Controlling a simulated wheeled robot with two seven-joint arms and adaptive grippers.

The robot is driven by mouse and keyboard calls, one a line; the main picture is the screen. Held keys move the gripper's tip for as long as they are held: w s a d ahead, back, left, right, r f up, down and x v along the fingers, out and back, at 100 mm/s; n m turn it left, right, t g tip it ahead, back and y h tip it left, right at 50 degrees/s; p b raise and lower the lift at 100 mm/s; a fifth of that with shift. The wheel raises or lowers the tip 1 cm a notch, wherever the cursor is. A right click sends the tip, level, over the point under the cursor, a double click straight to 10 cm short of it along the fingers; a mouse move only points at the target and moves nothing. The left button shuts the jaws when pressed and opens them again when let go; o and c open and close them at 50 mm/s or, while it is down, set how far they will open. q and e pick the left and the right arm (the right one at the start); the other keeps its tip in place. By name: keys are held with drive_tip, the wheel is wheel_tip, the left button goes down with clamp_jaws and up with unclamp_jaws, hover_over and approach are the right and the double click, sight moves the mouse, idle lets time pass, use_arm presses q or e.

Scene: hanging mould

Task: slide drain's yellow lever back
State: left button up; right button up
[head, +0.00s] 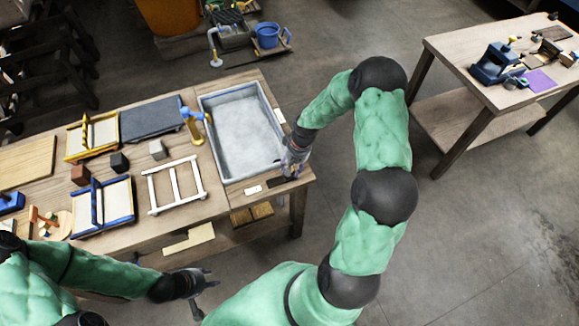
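The drain's yellow lever cannot be made out for certain. A grey basin (203,101) filled with pale liquid is set at the right end of the workbench. A blue tap-like fitting with yellow parts (192,127) stands at its left edge; I cannot tell whether it belongs to the drain. My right gripper (289,168) is at the basin's right front corner, pointing down, and may hide the drain. Its fingers are too small and covered to read. My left gripper (209,284) is in front of the bench, away from the basin, with its fingers spread and empty.
The workbench (225,200) holds a white frame (151,193), blue and yellow framed moulds (130,207) (70,143), a dark mat (150,117) and small blocks. A second table (460,95) with a blue vice-like tool stands at the right. Floor between the tables is clear.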

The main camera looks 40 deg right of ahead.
drive_tip(key=shift+r, duration=0.1)
wheel_tip(320, 180, up, 12)
drive_tip(key=s+d, duration=0.1)
drive_tip(key=d, duration=0.1)
drive_tip(key=shift+f, duration=0.2)
idle(0.3)
drive_tip(key=shift+d, duration=0.1)
idle(0.3)
